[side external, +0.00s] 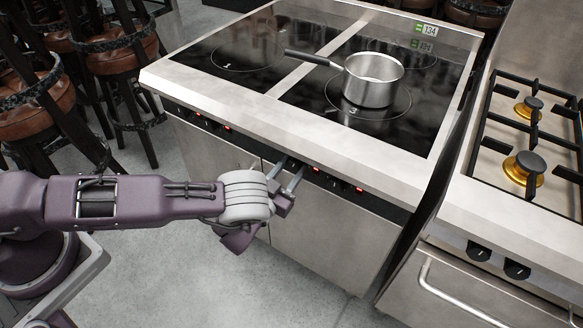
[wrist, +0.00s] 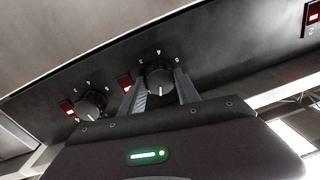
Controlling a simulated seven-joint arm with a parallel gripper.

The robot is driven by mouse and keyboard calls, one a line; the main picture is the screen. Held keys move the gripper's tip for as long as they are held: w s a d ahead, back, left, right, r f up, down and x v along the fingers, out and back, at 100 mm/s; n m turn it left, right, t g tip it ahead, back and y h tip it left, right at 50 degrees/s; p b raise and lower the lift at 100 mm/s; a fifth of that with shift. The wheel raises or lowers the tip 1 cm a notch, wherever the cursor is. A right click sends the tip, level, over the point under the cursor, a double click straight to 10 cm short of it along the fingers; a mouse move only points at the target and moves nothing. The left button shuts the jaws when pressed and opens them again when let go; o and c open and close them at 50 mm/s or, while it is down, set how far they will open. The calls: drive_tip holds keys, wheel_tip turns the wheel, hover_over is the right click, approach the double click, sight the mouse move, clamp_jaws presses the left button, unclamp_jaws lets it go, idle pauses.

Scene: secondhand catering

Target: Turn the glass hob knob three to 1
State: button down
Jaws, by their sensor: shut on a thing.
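The glass hob (side external: 230,85) has a steel front with a dark control strip. In the wrist view, my gripper (wrist: 160,88) has one finger on each side of a round black knob (wrist: 159,78) and is shut on it. The knob has a light pointer line and small marks above it, too small to read. In the side external view, my gripper (side external: 288,175) reaches the strip near its middle, and its fingers hide the held knob. I cannot tell the knob's number or exact setting.
Another knob (wrist: 90,104) sits left of the held one, with a small red display (wrist: 67,107) beside it. A steel saucepan (side external: 372,80) stands on the hob's ring marked 3. A gas range (side external: 530,150) stands to the right, and stools (side external: 115,60) stand behind left.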

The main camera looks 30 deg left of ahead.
drive_tip(key=m, duration=0.5)
drive_tip(key=shift+f, duration=0.1)
drive_tip(key=shift+m, duration=0.4)
idle(0.3)
drive_tip(key=c, duration=1.2)
unclamp_jaws()
drive_tip(key=shift+o, duration=0.2)
drive_tip(key=s, duration=0.7)
drive_tip(key=shift+d+f, duration=0.15)
drive_tip(key=shift+s+f, duration=0.1)
